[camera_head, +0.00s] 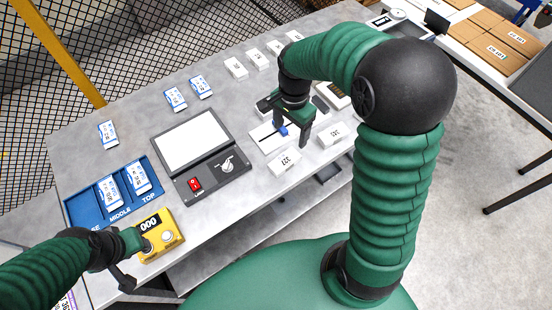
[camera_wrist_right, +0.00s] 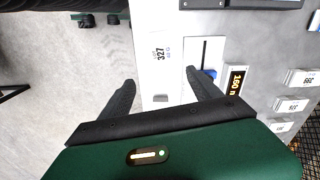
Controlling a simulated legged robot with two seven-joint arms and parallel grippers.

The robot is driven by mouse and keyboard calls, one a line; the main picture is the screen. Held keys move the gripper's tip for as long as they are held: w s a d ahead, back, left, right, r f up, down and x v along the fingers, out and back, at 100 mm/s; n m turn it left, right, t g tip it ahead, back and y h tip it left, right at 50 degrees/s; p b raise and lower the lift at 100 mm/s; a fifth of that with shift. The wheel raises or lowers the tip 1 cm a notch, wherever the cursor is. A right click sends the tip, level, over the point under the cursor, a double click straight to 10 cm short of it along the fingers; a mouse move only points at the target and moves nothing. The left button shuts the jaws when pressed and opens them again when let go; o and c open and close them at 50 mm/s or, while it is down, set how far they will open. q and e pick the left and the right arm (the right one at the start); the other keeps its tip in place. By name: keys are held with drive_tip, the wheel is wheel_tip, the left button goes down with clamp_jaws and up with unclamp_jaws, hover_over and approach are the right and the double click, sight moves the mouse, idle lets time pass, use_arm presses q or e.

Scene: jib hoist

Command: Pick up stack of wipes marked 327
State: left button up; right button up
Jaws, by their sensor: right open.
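The white stack of wipes marked 327 (camera_head: 285,162) lies at the table's front edge in the head view. In the right wrist view the 327 stack (camera_wrist_right: 160,52) shows its label beyond my fingertips. My right gripper (camera_head: 294,138) is open and empty, above the table just behind the stack; the wrist view shows its two fingers (camera_wrist_right: 160,78) apart, with the stack ahead of the gap. My left gripper (camera_head: 133,262) is at the lower left beside the yellow counter box, its fingers seemingly apart, with nothing seen between them.
Another white stack (camera_head: 332,135) lies to the right. A white plate with a blue slider (camera_head: 268,137) is beside the gripper. A device with a white screen and red switch (camera_head: 195,184) stands left. A blue tray (camera_head: 78,206) holds packets near the yellow counter (camera_head: 172,243).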

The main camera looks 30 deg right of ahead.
drive_tip(key=m, duration=0.1)
hover_over(285, 160)
drive_tip(key=f, duration=1.1)
drive_tip(key=shift+s+d+p, duration=0.1)
drive_tip(key=shift+s+p, duration=0.15)
drive_tip(key=shift+p, duration=0.1)
wheel_tip(285, 160, down, 5)
drive_tip(key=shift+w+r+p, duration=0.1)
drive_tip(key=shift+w+p, duration=0.05)
drive_tip(key=shift+p, duration=0.5)
drive_tip(key=shift+f, duration=0.35)
use_arm(q)
drive_tip(key=shift+v, duration=1.1)
use_arm(e)
drive_tip(key=shift+w, duration=0.15)
drive_tip(key=shift+a+r, duration=0.1)
drive_tip(key=shift+a, duration=0.2)
drive_tip(key=c, duration=0.7)
use_arm(q)
drive_tip(key=shift+a, duration=0.15)
use_arm(e)
drive_tip(key=shift+d, duration=0.1)
drive_tip(key=c, duration=0.8)
use_arm(q)
drive_tip(key=shift+w, duration=0.1)
use_arm(e)
drive_tip(key=shift+o, duration=0.2)
drive_tip(key=shift+r, duration=0.1)
